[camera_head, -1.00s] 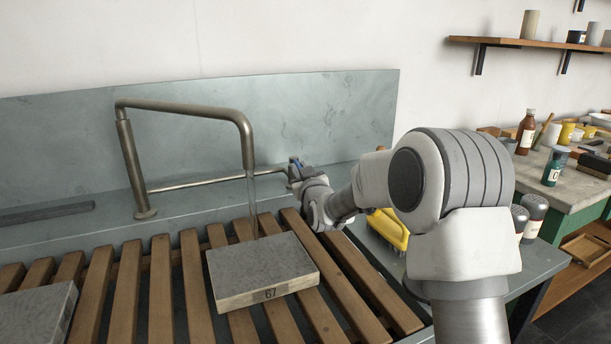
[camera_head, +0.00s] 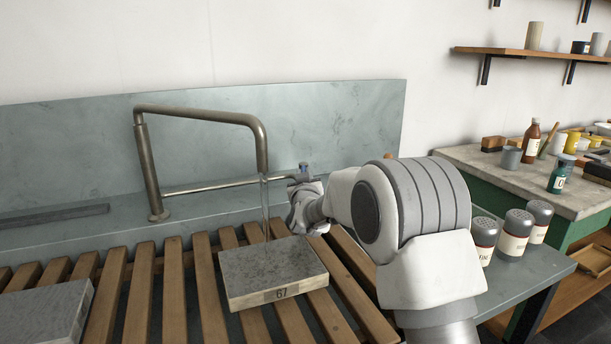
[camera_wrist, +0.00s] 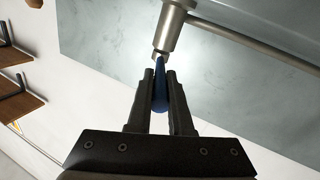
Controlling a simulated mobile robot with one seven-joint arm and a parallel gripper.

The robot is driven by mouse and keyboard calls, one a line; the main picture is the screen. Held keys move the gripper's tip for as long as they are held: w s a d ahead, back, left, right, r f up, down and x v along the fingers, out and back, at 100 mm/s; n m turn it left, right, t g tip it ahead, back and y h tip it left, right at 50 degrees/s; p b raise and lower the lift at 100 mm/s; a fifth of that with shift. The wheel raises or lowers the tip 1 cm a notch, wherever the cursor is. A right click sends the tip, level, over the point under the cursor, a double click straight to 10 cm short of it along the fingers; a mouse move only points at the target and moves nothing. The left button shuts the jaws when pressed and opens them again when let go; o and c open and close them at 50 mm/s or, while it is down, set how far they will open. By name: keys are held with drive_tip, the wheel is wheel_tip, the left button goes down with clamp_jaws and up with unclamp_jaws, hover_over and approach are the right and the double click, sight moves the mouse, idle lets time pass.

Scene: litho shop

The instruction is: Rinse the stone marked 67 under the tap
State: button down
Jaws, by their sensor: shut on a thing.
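The stone marked 67 (camera_head: 272,268), a grey slab with a pale front edge, lies flat on the wooden slats under the tap (camera_head: 200,115). A thin stream of water (camera_head: 264,205) runs from the spout onto the stone's back part. My gripper (camera_wrist: 160,78) is shut on the tap's blue lever (camera_wrist: 160,95), at the end of the tap's horizontal pipe. In the head view my gripper (camera_head: 302,182) is behind and right of the stone, apart from it, and my wrist partly hides the grip.
Another grey stone (camera_head: 42,318) lies at the lower left of the slatted rack (camera_head: 115,300). Three shakers (camera_head: 515,235) stand on the right end of the sink bench. A worktable (camera_head: 495,175) with bottles and a shelf (camera_head: 545,55) are farther right.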

drive_tip(key=shift+d+r, duration=0.1)
drive_tip(key=c, duration=0.8)
unclamp_jaws()
drive_tip(key=shift+c, duration=0.2)
drive_tip(key=s, duration=0.5)
drive_tip(key=s+d+p, duration=0.1)
drive_tip(key=s, duration=0.5)
drive_tip(key=s+d+p, duration=0.1)
drive_tip(key=s, duration=0.5)
drive_tip(key=shift+s, duration=0.15)
